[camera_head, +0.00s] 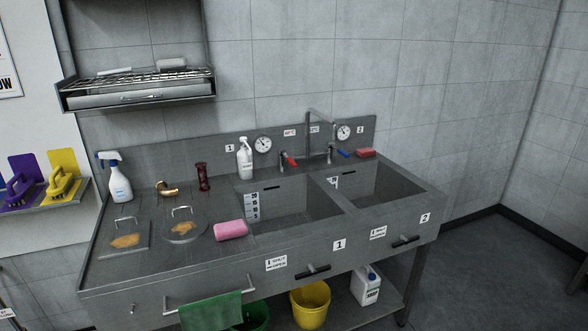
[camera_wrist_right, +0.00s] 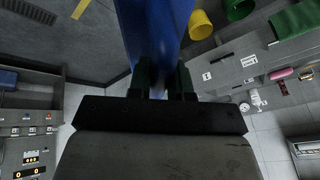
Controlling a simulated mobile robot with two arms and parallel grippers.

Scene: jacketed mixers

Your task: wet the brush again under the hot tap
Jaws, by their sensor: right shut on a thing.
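My right gripper (camera_wrist_right: 158,80) shows in the right wrist view, shut on a blue thing (camera_wrist_right: 157,30) that looks like the brush. Only part of it shows; its bristles are hidden, and I cannot tell whether it is wet. The tap (camera_head: 318,122) stands at the back of the double sink in the head view. It has a red hot lever (camera_head: 291,160) on the left and a blue lever (camera_head: 342,153) on the right. Neither gripper shows in the head view, and the right one is well away from the tap. My left gripper is not in view.
Sink basin 1 (camera_head: 290,215) and basin 2 (camera_head: 385,192) look empty. A yellow bucket (camera_head: 310,302) stands below. Floor at right is clear.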

